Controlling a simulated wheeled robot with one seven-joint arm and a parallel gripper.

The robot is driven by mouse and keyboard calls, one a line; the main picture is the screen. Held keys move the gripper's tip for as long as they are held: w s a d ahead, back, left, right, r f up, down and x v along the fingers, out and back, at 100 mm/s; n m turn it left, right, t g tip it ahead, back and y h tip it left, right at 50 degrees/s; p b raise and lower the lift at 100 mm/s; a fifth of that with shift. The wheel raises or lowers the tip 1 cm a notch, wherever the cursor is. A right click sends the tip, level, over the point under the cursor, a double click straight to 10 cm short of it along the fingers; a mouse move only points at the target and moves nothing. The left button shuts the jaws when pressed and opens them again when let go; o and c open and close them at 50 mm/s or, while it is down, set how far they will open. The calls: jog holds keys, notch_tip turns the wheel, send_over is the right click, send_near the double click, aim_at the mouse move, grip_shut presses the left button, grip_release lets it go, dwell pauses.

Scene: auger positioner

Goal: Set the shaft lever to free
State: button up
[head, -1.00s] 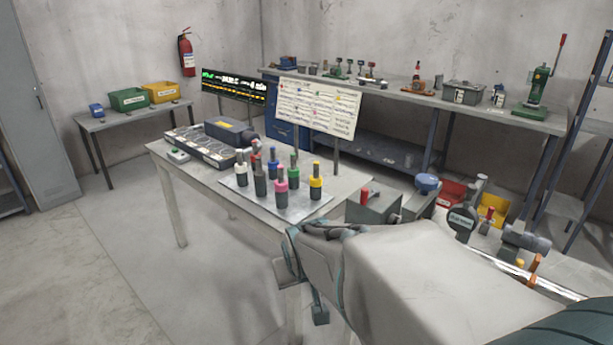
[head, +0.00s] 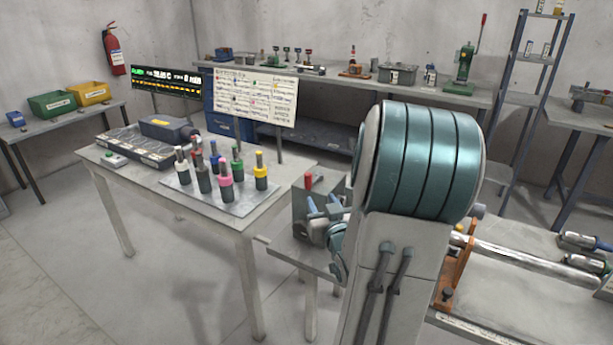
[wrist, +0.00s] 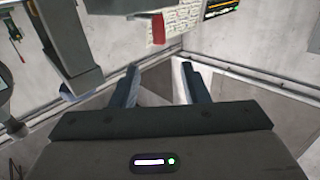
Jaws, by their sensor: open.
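A red-handled lever (head: 308,182) stands upright on a grey box (head: 300,205) right of the work table. No label on it is readable, so I cannot tell whether it is the shaft lever. A red piece, likely its handle, shows in the wrist view (wrist: 158,28). My gripper (head: 323,202) is in front of that box in the head view, partly hidden by my arm. In the wrist view my gripper (wrist: 160,76) has its two fingers apart with nothing between them. An orange bracket (head: 460,262) stands by a shiny shaft (head: 535,262), partly behind my arm.
The work table (head: 225,222) bears a plate of colour-topped cylinders (head: 225,185). A chart board (head: 255,97) and a lit display (head: 165,82) stand behind it. My arm hides much of the bench with the shaft. The floor left of the table is clear.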

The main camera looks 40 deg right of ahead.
aim_at(309, 177)
jog(key=p+x, duration=0.2)
jog(key=x, duration=1.1)
jog(key=shift+w+d+r, duration=0.1)
jog(key=shift+w+d, duration=0.1)
jog(key=shift+w, duration=0.1)
grip_shut()
